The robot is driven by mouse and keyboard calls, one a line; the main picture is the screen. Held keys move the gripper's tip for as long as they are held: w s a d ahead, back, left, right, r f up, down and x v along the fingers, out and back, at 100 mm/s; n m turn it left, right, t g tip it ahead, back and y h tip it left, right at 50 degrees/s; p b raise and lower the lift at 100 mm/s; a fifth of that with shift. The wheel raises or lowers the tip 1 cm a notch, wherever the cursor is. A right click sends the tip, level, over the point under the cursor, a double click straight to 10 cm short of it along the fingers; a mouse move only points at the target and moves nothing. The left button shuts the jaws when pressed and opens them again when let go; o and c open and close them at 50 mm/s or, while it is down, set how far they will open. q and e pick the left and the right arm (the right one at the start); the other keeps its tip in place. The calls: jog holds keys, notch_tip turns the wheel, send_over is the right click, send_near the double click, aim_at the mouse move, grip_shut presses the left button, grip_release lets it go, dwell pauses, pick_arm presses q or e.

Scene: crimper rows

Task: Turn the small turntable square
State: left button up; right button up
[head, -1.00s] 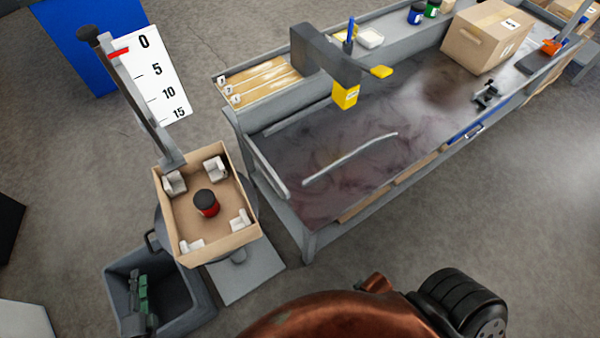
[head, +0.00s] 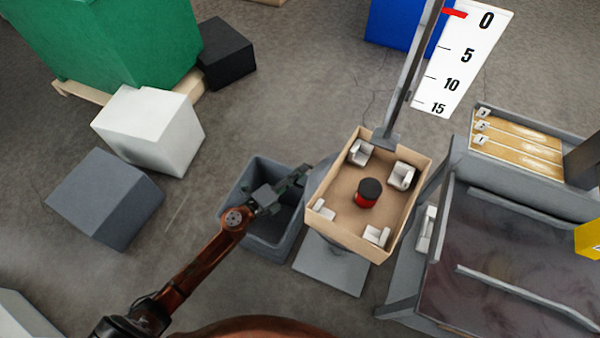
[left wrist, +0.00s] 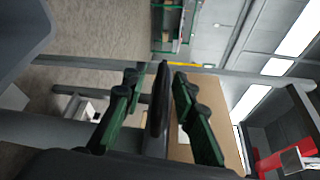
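The small turntable (head: 320,170) is grey and mostly hidden under an open cardboard box (head: 420,185). In the box stand a red jar with a black lid (head: 368,193) in the middle and white corner pieces. My left gripper (head: 302,174), with green fingers, is at the left side of the turntable, beside the box. In the left wrist view my left gripper (left wrist: 158,90) has its fingers apart, with a dark bar (left wrist: 158,110) between them. The bar looks like the turntable's handle; gaps show on both sides of it. My right gripper is out of view.
A grey bin (head: 240,215) stands below my left gripper. A post with a scale board (head: 462,60) rises behind the box. A workbench (head: 510,250) is at the right. Grey (head: 105,200) and white (head: 150,130) boxes stand on the floor at the left.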

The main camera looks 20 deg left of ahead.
pick_arm(q)
grip_shut()
dwell(0.3)
dwell(0.5)
